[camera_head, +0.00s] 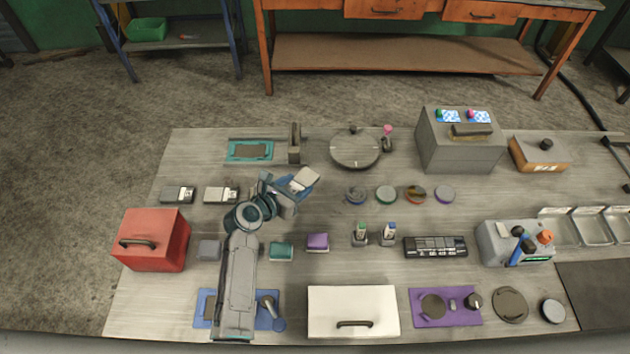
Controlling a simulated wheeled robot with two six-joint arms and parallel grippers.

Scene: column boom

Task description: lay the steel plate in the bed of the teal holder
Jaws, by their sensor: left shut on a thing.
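The teal holder (233,151) lies flat near the back left of the bench, with a grey-brown rectangular bed in its middle. My left gripper (295,187) is right of the holder and nearer the front. It is shut on the steel plate (305,178), a small pale grey piece held at its tip. The plate is apart from the holder. The jaws hide part of the plate, and its height above the bench is hard to tell. My right gripper is not in view.
A dark upright block (295,143) stands just right of the holder. A round grey disc (355,150) lies farther right. Two small grey boxes (178,195) (221,195) sit in front of the holder. A red box (152,240) stands at the front left.

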